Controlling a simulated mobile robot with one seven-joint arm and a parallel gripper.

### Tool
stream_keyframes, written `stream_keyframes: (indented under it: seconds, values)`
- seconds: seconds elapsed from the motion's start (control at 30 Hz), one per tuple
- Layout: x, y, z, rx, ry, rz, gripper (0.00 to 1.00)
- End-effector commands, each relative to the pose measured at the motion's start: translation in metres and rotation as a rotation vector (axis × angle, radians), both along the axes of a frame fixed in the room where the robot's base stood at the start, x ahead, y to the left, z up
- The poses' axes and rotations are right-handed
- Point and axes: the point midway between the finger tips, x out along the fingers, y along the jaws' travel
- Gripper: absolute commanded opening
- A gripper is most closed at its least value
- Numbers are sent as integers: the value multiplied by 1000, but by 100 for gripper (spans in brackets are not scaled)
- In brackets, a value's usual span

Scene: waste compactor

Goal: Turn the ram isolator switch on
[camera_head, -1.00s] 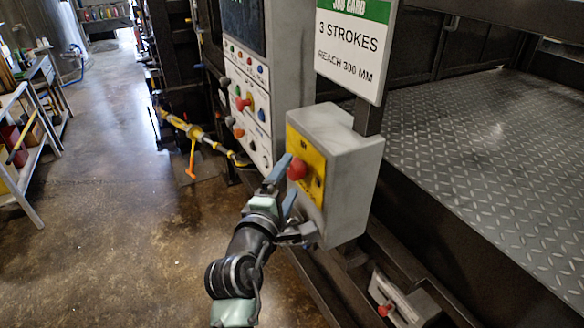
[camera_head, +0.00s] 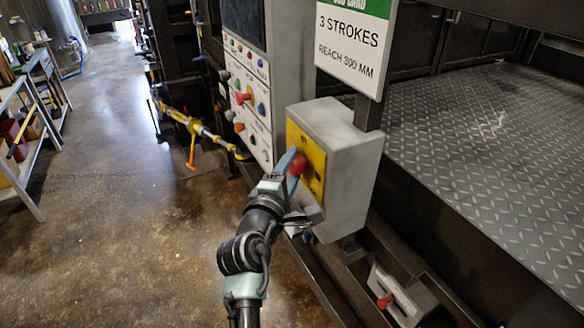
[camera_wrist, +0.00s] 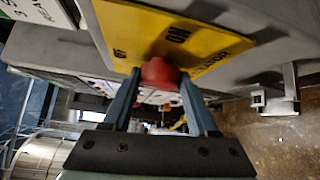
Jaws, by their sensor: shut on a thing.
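The ram isolator switch is a red knob (camera_head: 298,164) on a yellow plate (camera_head: 317,167) on the face of a grey box. My gripper (camera_head: 290,163) is at the knob from the front. In the wrist view the red knob (camera_wrist: 160,75) sits between the two blue fingers of my gripper (camera_wrist: 161,92), which are shut on it. The knob's pointer and part of the lettering are hidden by the fingers.
A control panel (camera_head: 247,98) with several coloured buttons stands left of the grey box (camera_head: 352,185). A job card sign (camera_head: 350,42) is above the box. A grey unit with a red part (camera_head: 400,298) is low at right. Open floor (camera_head: 120,230) lies at left.

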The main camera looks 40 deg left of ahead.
Motion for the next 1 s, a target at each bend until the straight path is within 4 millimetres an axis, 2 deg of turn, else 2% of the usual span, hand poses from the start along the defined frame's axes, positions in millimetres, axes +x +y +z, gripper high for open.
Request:
stream_keyframes:
  seconds: [0.03,0.1,0.13,0.53,1.0]
  values:
    - [0,0,0,0,0,0,18]
    - [0,0,0,0,0,0,6]
    - [0,0,0,0,0,0,3]
    - [0,0,-6,51,-23,1,3]
    - [0,1,-15,265,-114,2,3]
